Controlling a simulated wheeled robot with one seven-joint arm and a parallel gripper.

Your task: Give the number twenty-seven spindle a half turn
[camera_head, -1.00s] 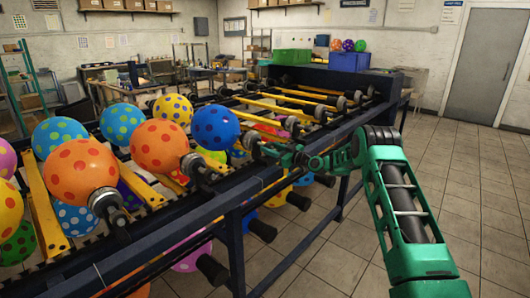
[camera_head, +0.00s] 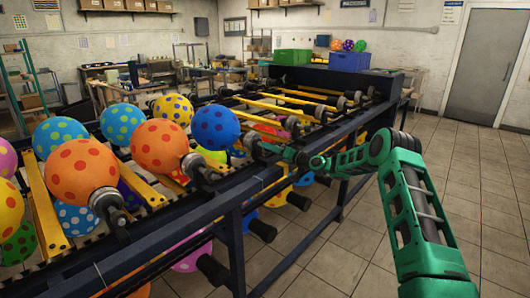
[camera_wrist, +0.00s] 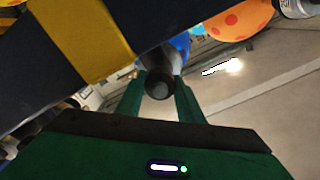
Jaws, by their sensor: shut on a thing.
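I cannot read any number on the spindle.
Beside it, an orange dotted balloon (camera_head: 159,147) sits on the neighbouring spindle (camera_head: 197,166), with another orange one (camera_head: 80,170) nearer. A dark rail (camera_head: 225,187) runs along the machine. Tiled floor (camera_head: 480,200) to the right is clear.

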